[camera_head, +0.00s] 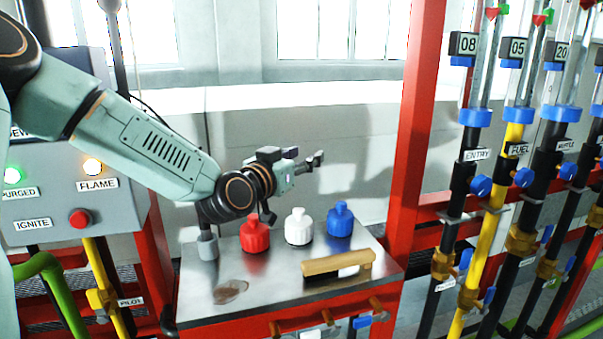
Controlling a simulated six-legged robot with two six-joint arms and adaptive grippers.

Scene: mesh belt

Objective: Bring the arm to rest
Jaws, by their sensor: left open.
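My left arm comes in from the left in the head view. Its left gripper (303,163) is above the metal-topped cart, behind and above the bottles, with its fingers apart and nothing between them. My right gripper is out of view. A red bottle (254,236), a white bottle (298,229) and a blue bottle (340,221) stand upright in a row on the cart top (270,295). The gripper does not appear to touch any of them.
A grey control panel (60,225) with lights and a red button stands left. A tan-handled brush (338,262) lies at the cart's front; a grey cup (207,246) stands left. A red post (415,120) and labelled pipes (495,200) rise at right.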

